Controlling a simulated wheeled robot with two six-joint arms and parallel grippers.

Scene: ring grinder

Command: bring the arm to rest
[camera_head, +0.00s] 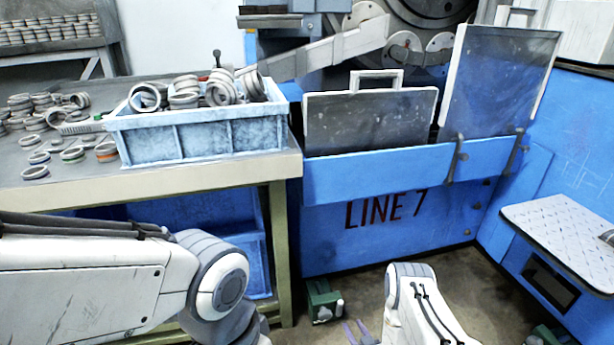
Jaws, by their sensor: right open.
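My right gripper (360,330) shows only in part at the bottom edge, low over the floor, beside the white link of my right arm. Its two thin purplish fingers are apart and nothing shows between them. It is clear of the table and the machine. My left arm comes in from the left, in front of the table, and bends down at its grey and white joint. Its gripper is below the picture and hidden.
A blue crate (200,137) full of metal rings stands on the table (150,181), with loose rings to its left. The blue grinder (400,225) marked LINE 7 stands behind, with two upright panels. A tread-plate step (565,240) juts out at right. Some floor (470,290) is clear.

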